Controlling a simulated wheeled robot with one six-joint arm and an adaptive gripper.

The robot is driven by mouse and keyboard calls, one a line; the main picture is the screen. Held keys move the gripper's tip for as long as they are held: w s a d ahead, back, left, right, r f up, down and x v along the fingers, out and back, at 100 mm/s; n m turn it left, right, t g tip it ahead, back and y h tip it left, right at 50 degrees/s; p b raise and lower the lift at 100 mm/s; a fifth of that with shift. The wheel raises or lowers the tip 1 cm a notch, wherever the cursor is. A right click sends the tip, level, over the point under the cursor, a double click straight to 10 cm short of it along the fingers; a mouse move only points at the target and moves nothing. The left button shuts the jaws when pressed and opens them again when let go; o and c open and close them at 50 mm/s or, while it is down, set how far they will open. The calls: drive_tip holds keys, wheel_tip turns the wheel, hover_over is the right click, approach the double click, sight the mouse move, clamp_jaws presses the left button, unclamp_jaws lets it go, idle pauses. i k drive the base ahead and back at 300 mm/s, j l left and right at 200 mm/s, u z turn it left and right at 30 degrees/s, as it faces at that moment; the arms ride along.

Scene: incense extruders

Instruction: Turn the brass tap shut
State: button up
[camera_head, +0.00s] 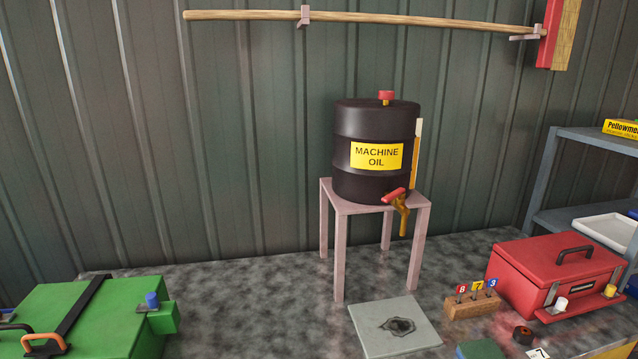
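The brass tap (403,206) sticks out from the lower front right of a black drum (372,130) labelled "MACHINE OIL". The tap has a red handle (393,195) that lies roughly sideways, angled up to the right. The brass spout points down past the stand's front edge. No flow of oil can be made out at the spout. The drum stands upright on a pinkish four-legged stand (340,240). My gripper is not in view.
A grey slab (368,330) with a dark patch lies on the floor before the stand. A red toolbox (520,265), a wooden block with numbered tags (472,307) and a shelf (560,175) are at right. A green case (100,315) is at left. Floor left of the stand is clear.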

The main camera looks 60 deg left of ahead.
sight(400, 193)
drive_tip(key=u, duration=1.4)
